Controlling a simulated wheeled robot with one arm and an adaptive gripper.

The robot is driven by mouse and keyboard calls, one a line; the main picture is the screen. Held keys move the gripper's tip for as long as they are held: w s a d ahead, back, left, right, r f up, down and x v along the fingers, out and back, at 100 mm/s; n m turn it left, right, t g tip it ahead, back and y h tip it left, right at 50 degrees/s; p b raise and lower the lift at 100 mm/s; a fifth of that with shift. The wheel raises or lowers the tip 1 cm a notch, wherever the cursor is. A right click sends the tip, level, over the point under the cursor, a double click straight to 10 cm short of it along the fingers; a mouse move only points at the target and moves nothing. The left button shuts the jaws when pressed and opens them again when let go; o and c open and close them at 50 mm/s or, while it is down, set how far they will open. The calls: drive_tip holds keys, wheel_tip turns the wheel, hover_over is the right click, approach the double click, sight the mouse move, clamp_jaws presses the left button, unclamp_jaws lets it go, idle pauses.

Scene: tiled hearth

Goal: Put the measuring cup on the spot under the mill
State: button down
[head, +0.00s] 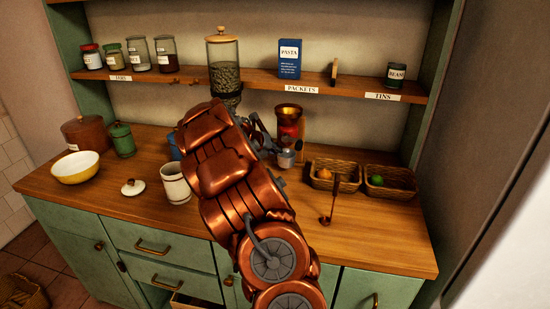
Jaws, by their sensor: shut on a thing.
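My gripper (276,140) is at the far end of my copper-coloured arm, over the back of the wooden counter. It is shut on a small grey metal cup (286,159), which looks like the measuring cup; the fingers partly cover it. The mill (223,72) appears to be the tall glass hopper of dark beans with a wooden lid, at the back left of my gripper. My arm hides its lower part and the spot under it. I cannot tell whether the cup touches the counter.
Two wicker baskets (390,190) and a long-handled ladle (326,219) are to the right. A white mug (175,185), a lid (133,188) and a yellow bowl (76,168) are left. The shelf (350,88) runs above.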

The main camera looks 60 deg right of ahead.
drive_tip(key=shift+d+f, duration=0.1)
drive_tip(key=shift+d, duration=0.2)
drive_tip(key=shift+a+f, duration=0.1)
drive_tip(key=shift+f, duration=1.6)
drive_tip(key=c, duration=1.2)
unclamp_jaws()
drive_tip(key=shift+f, duration=0.1)
drive_tip(key=shift+o, duration=0.2)
